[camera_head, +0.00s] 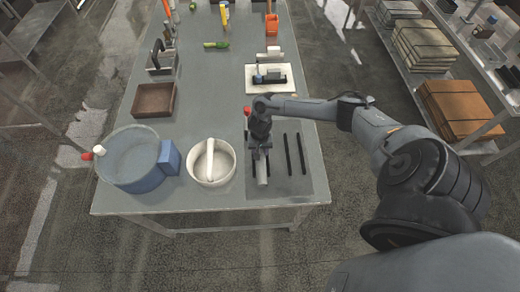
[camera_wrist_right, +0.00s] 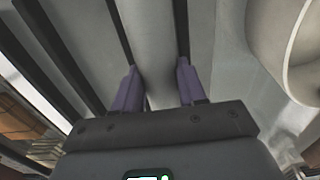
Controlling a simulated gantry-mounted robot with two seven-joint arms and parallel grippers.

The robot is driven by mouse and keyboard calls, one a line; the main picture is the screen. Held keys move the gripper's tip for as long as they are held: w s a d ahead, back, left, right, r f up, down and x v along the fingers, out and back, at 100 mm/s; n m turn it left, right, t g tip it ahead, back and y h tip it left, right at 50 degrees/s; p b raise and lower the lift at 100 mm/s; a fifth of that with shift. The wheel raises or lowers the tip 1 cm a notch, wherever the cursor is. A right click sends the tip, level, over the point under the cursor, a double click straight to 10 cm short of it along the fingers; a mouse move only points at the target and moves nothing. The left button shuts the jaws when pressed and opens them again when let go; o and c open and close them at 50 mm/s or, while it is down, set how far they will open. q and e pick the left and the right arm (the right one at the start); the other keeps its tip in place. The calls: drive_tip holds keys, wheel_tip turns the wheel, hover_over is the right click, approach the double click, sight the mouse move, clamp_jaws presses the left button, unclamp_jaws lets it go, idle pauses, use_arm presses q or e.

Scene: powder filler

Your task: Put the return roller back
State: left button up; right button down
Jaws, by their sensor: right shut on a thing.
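The return roller (camera_head: 262,172) is a pale grey cylinder over the grey mat with black bars at the table's front right. My right gripper (camera_head: 261,149) is above the mat, its fingers pointing down around the roller. In the right wrist view, the roller (camera_wrist_right: 150,45) runs between the two purple fingers of my right gripper (camera_wrist_right: 159,88), which is shut on it. Black bars lie on both sides of it. I cannot tell whether the roller touches the mat. My left gripper is not in view.
The grey mat (camera_head: 279,188) carries several black bars (camera_head: 288,155). Left of it stands a white bowl (camera_head: 226,171) with a white cylinder across it, then a blue round tub (camera_head: 130,178). A white tray (camera_head: 252,85) and a brown tray (camera_head: 139,99) are farther back.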

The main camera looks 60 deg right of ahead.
drive_tip(key=shift+f, duration=0.1)
drive_tip(key=c, duration=0.9)
unclamp_jaws()
drive_tip(key=shift+c, duration=0.2)
drive_tip(key=o, duration=0.3)
drive_tip(key=shift+s+d+f, duration=0.1)
